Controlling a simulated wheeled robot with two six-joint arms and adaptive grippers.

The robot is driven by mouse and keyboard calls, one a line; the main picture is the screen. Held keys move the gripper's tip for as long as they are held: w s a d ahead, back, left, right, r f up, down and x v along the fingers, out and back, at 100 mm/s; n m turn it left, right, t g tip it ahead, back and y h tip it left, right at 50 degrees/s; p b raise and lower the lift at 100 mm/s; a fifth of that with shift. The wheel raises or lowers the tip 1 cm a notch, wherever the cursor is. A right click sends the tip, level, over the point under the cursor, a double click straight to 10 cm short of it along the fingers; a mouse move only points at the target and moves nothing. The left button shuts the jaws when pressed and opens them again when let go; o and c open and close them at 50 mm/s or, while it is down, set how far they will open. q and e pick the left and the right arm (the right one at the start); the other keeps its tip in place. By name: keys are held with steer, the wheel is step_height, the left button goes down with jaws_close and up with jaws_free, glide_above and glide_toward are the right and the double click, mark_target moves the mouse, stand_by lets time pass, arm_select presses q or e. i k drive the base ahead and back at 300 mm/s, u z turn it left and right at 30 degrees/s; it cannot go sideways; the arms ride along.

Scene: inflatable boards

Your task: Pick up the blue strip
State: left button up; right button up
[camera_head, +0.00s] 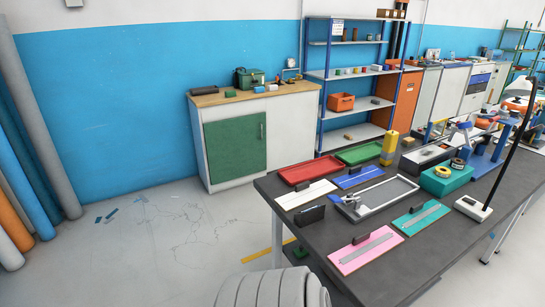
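A flat blue strip (365,178) lies on the dark worktable (385,278), on its far left part. A small dark piece sits upright on its far edge. A white strip (303,195) lies beside it to the left, and a grey tray (388,193) lies just in front of it to the right. Neither of my grippers shows in the head view.
Red (310,170) and green (361,153) trays lie behind the strip. Pink (365,252) and teal (420,217) boards lie nearer. A yellow block (389,147) stands at the back. A lamp base (473,207) stands at right. Floor left of the table is mostly clear.

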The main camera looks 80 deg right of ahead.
mark_target(357, 175)
steer(key=z, duration=1.7)
steer(key=i, duration=2.05)
steer(key=z, duration=3.05)
